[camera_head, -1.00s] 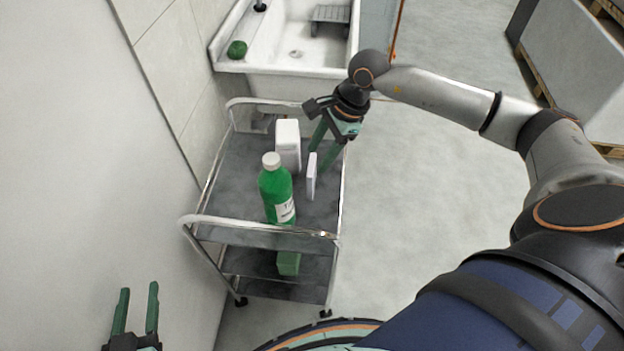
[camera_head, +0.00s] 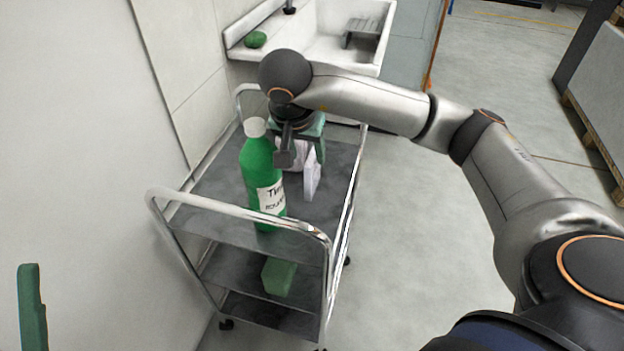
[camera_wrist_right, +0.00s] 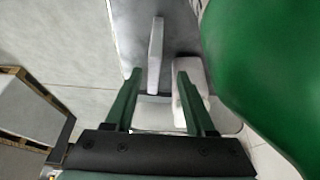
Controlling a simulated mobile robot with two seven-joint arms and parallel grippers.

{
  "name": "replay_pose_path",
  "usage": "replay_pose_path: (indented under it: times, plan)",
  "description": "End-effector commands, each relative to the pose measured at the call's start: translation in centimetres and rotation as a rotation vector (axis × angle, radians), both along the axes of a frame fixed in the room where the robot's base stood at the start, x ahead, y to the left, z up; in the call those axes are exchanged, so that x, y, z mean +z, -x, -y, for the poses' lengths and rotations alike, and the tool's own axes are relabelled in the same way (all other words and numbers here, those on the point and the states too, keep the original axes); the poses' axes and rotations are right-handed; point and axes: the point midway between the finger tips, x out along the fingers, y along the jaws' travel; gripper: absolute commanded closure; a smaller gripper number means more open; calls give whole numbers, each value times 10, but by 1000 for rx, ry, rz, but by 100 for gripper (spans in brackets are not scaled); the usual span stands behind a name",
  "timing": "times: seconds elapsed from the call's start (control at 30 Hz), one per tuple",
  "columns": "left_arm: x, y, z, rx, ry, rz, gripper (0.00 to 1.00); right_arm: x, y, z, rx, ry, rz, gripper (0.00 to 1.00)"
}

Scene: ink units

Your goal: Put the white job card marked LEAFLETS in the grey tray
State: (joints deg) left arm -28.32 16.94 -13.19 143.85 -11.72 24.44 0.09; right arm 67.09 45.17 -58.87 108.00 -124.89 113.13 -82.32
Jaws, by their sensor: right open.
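A thin white card-like piece (camera_head: 312,180) stands on edge on the trolley's top shelf, right of the green bottle. No lettering shows on it. My right gripper (camera_head: 304,152) is over the shelf behind the bottle, close to the card. In the right wrist view, the fingers (camera_wrist_right: 158,76) are apart and empty, with the card (camera_wrist_right: 156,50) in line with the gap between them; its distance from the tips is unclear. Only one finger of my left gripper (camera_head: 32,305) shows, at the lower left. I cannot make out a grey tray for certain.
The green bottle (camera_head: 262,175) stands close to my right gripper. A white pack (camera_wrist_right: 188,85) is beside one finger. The trolley (camera_head: 215,212) has a front rail and a green block (camera_head: 279,276) lower down. A sink (camera_head: 330,45) with a grey slatted piece (camera_head: 362,32) is behind.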

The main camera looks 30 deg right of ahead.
Motion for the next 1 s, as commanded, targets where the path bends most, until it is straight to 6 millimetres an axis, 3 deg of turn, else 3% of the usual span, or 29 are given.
replay_pose_path:
  times: [0.1,0.37,0.67,0.93,1.0]
  plan:
    - [-9,0,1,-8,5,-6,50,-20,-4,6,-1,-1,0,45]
    - [-14,-1,1,-14,10,-13,50,-34,-8,12,-1,-2,1,45]
    - [-35,-2,2,-28,26,-35,50,-74,-12,27,-3,-3,1,45]
    - [-36,-2,3,-36,17,-36,50,-76,-14,28,-1,-2,3,45]
    - [-36,-2,4,-37,16,-35,50,-76,-14,28,-1,-2,3,53]
